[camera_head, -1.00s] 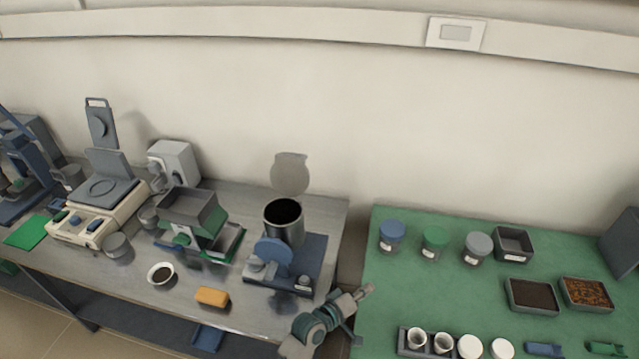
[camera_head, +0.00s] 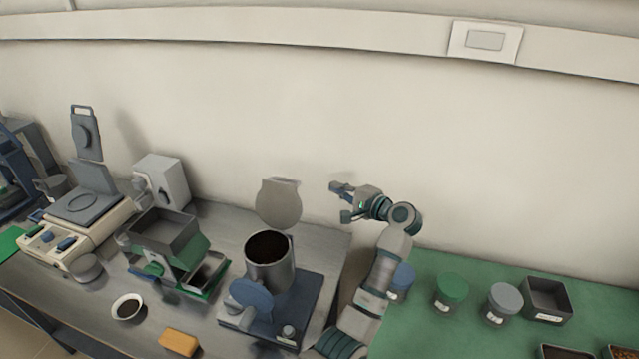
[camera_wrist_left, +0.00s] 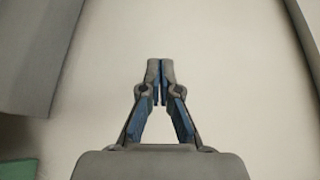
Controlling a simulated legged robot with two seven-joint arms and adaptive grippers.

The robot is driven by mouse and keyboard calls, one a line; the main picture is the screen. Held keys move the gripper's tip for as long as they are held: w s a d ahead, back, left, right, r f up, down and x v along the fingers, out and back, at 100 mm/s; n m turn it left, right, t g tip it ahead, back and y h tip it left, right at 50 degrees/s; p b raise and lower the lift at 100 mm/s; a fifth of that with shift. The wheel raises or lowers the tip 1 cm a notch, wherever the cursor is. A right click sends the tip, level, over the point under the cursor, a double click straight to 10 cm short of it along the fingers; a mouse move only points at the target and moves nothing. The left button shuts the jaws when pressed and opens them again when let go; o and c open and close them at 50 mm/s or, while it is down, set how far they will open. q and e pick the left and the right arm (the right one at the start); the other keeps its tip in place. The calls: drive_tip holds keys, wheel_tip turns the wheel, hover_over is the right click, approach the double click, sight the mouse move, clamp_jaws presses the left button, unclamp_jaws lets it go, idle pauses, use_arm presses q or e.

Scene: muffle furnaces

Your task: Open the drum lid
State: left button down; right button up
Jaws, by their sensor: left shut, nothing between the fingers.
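The metal drum (camera_head: 270,262) stands on a blue base (camera_head: 302,300) near the right end of the steel bench. Its round grey lid (camera_head: 279,205) stands upright behind the drum's mouth, and dark brown contents show inside.
A blue disc (camera_head: 251,294) sits at the drum's front. A grey hopper on a green frame (camera_head: 163,232), a white bowl (camera_head: 127,307) and a yellow block (camera_head: 179,343) are to its left. Lidded jars (camera_head: 451,290) stand on the green table at right.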

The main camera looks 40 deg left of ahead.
use_arm(q)
drive_tip(key=s+a+p, duration=0.2)
drive_tip(key=a, duration=0.5)
drive_tip(key=shift+a, duration=0.2)
use_arm(e)
drive_tip(key=shift+s+d+f, duration=0.15)
drive_tip(key=shift+d+f, duration=0.05)
drive_tip(key=shift+f, duration=0.75)
drive_tip(key=shift+s+d+f, duration=0.15)
drive_tip(key=shift+s+f, duration=0.05)
drive_tip(key=shift+f, duration=0.8)
drive_tip(key=shift+s+d+f, duration=0.15)
drive_tip(key=shift+d+f, duration=0.05)
drive_tip(key=shift+f, duration=0.75)
